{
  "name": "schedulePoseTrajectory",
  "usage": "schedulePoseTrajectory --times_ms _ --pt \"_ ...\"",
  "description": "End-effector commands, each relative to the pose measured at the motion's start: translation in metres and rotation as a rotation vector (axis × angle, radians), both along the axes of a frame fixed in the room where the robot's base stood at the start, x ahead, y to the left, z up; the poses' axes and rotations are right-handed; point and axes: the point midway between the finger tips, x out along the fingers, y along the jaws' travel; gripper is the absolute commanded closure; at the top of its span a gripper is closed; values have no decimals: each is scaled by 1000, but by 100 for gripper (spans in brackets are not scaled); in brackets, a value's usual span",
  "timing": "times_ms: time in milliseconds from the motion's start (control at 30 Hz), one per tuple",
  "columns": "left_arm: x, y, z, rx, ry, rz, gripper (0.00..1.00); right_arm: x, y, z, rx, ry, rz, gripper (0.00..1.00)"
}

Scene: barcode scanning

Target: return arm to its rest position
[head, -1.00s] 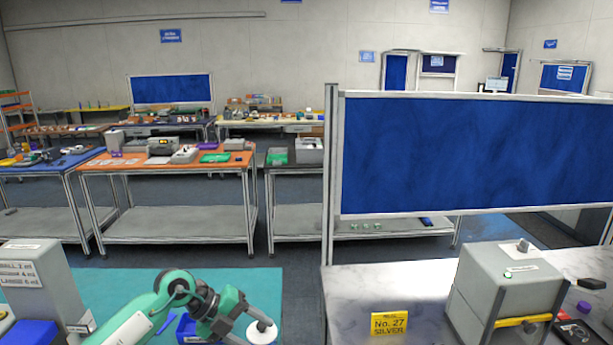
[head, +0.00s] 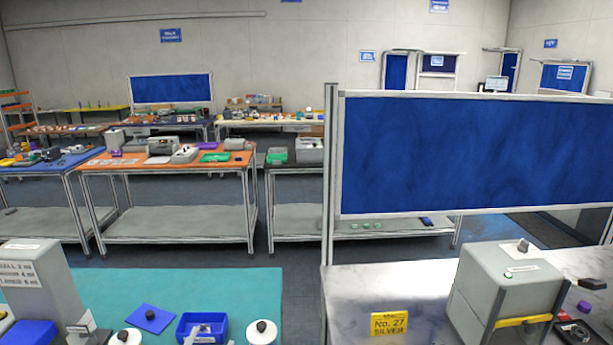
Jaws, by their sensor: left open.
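My left arm is largely out of the picture in the head view. At most a small part of my left gripper is left at the bottom edge, and I cannot make out its fingertips clearly. My right gripper is not in view. On the teal mat (head: 235,288) stand two white round pieces with dark knobs, one to the right (head: 262,331) and one to the left (head: 127,338). Between them is a blue tray (head: 186,325) with something greyish in it, too cut off to name.
A grey dispenser box (head: 45,285) stands at the left with a blue bin (head: 28,332) before it. The mat's back is clear.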

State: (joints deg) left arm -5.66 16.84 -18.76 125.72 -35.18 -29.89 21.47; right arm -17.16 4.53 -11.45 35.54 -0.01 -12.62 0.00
Motion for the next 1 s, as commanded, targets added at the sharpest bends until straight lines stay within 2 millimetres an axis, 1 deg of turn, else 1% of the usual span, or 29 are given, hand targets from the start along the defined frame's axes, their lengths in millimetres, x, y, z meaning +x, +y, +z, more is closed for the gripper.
schedulePoseTrajectory --times_ms 33,67,100,133,167,200,267,300,400,500,567,600,767,800,833,967,1000 --pt "-14 12 -22 -34 103 54 41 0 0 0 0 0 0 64" --pt "-22 18 -34 -50 166 84 41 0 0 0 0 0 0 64" --pt "-34 26 -51 -69 252 120 41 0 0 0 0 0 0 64" --pt "-45 31 -64 -84 318 145 41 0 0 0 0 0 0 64" --pt "-56 35 -77 -96 386 166 41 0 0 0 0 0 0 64" --pt "-72 40 -93 -110 476 192 41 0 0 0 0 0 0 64" --pt "-98 45 -115 -128 608 219 41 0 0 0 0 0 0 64" --pt "-115 47 -127 -137 690 230 41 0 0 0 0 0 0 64" --pt "-154 48 -150 -153 864 244 41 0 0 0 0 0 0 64" --pt "-189 47 -166 -161 1008 242 41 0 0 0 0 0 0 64" --pt "-208 46 -173 -167 1086 238 41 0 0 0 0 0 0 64" --pt "-221 45 -177 -169 1134 232 41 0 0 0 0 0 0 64" --pt "-268 40 -186 -176 1311 203 41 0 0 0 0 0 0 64" --pt "-276 38 -190 -174 1345 194 41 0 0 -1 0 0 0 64" --pt "-270 38 -202 -172 1341 196 41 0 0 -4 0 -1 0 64" --pt "-260 37 -239 -169 1349 199 41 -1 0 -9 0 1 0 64" --pt "-258 37 -251 -169 1352 199 41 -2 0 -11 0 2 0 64"
